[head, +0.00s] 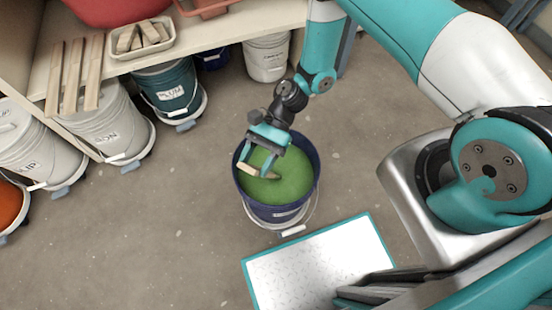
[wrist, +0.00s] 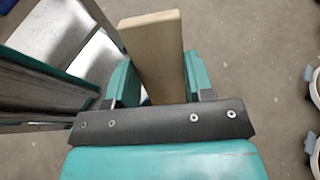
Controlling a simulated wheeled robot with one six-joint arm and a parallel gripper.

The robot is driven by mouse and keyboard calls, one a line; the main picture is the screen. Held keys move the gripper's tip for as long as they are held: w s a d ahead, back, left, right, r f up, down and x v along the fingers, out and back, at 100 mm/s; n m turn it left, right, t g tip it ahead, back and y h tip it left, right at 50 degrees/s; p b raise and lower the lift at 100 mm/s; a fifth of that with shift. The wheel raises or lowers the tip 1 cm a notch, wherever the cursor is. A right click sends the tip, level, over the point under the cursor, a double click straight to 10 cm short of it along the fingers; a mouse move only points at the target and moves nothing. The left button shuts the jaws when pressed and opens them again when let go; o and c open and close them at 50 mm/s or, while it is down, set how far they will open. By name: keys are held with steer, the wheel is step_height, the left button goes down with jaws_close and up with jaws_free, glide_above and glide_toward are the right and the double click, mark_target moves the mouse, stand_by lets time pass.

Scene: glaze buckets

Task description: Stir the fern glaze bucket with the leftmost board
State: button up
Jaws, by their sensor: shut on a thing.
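A dark blue bucket (head: 252,205) stands open on the floor, full of green glaze (head: 290,181). My gripper (head: 260,165) is over the bucket's mouth, shut on a pale wooden board (head: 247,170). The board's lower part seems to be in the glaze, but the gripper partly hides it. In the wrist view the board (wrist: 152,50) stands between the two teal fingers of my gripper (wrist: 158,82). Three more pale boards lie side by side on the shelf at the upper left: a left one (head: 54,80), a middle one (head: 73,75) and a right one (head: 94,75).
A shelf (head: 200,35) holds a tray of wood blocks (head: 141,38) and a red basin (head: 110,8). Lidded buckets on wheeled dollies, one teal (head: 166,88) and one white (head: 267,58), stand by it. A white plate with a teal edge (head: 318,265) lies in front. Floor left of the bucket is clear.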

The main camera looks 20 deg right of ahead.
steer(key=s+a+r+p, duration=0.2)
steer(key=r+p, duration=0.3)
steer(key=r, duration=0.2)
steer(key=s+a+r+p, duration=0.2)
steer(key=r+p, duration=0.4)
steer(key=r, duration=0.1)
steer(key=shift+a, duration=0.15)
stand_by(0.9)
step_height(320, 180, up, 5)
steer(key=p, duration=0.4)
steer(key=shift+w, duration=0.1)
